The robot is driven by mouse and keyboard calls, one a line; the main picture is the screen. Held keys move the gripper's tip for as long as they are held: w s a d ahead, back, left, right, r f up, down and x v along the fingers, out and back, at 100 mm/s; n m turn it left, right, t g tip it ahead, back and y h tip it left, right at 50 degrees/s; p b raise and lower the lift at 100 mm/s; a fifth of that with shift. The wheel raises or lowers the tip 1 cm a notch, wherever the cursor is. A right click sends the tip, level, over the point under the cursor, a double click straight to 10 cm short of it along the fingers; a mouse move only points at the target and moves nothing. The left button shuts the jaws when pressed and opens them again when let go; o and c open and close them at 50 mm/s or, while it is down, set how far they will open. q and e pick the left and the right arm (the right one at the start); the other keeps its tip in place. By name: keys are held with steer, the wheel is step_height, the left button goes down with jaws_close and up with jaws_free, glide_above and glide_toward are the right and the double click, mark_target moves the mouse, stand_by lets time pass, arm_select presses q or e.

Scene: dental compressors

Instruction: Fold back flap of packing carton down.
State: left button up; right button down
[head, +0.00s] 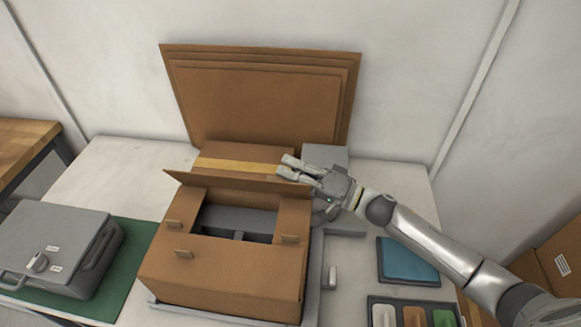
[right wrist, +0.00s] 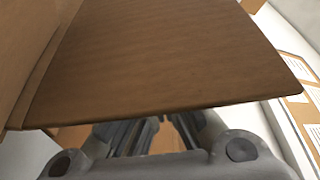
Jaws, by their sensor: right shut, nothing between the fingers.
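The brown packing carton (head: 225,262) stands in the middle of the table, with a dark grey interior showing through its opening. Its back flap (head: 235,185) stands raised and tilted at the far edge. My right gripper (head: 283,166) is shut and empty at the right end of the back flap, just behind or above its upper edge. I cannot tell whether it touches the flap. In the right wrist view a brown cardboard panel (right wrist: 160,60), apparently the flap, fills the upper part and hides the fingertips. My left gripper is not in view.
Flat cardboard sheets (head: 260,95) lean on the wall behind, with a taped box (head: 245,153) before them. A grey case (head: 50,245) on a green mat (head: 140,260) is left. A blue tray (head: 410,262) and a parts tray (head: 415,303) are right.

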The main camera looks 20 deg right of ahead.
mark_target(289, 188)
steer(key=s+n, duration=0.1)
steer(key=n, duration=0.1)
steer(key=s+a+n+y, duration=0.1)
steer(key=n, duration=0.1)
steer(key=shift+s+r+b, duration=0.1)
steer(key=shift+s+b, duration=0.05)
steer(key=shift+b, duration=0.2)
steer(key=shift+s+a+g+y+p, duration=0.3)
steer(key=shift+s+p, duration=0.35)
steer(key=shift+s, duration=0.2)
steer(key=shift+s+a+f+p, duration=0.2)
steer(key=shift+s+f+p, duration=0.1)
steer(key=shift+s, duration=0.1)
steer(key=shift+s+f, duration=0.1)
